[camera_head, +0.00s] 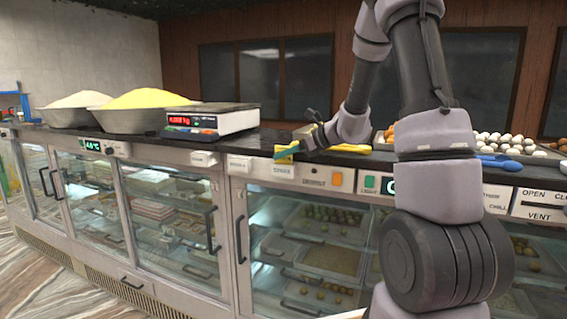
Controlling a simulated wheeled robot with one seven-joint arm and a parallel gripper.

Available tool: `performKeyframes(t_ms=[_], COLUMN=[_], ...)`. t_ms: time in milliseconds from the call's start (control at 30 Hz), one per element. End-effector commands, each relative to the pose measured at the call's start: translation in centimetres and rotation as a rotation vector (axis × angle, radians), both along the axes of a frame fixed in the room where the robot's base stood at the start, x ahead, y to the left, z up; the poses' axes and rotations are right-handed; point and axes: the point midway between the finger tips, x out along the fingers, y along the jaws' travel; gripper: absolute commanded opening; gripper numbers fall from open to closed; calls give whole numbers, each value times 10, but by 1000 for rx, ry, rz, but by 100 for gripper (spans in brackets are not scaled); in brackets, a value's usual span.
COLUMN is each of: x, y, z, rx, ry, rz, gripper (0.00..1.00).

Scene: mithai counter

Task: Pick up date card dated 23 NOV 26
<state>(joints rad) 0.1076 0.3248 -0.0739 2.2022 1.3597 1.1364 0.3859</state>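Another yellow, flat strip (345,147) lies on the counter to the right of the gripper. No date can be read on anything, so I cannot tell which thing is the card dated 23 NOV 26.
A weighing scale (211,120) with a red display and two heaped bowls, one yellow (137,110) and one pale (77,108), stand left on the dark counter. Right are sweets (497,138) and a blue spoon (500,162). Glass cabinets with handles run below.

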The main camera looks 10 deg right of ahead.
Motion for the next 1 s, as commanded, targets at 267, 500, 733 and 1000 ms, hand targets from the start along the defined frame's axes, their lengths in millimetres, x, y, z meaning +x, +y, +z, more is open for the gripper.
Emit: performKeyframes(t_ms=[267, 500, 733, 1000], x=[0, 0, 0, 0], y=[0, 0, -1, 0], z=[0, 3, 39, 87], rx=[0, -1, -2, -2], ry=[0, -1, -8, -4], rz=[0, 1, 0, 1], gripper=[0, 0, 0, 0])
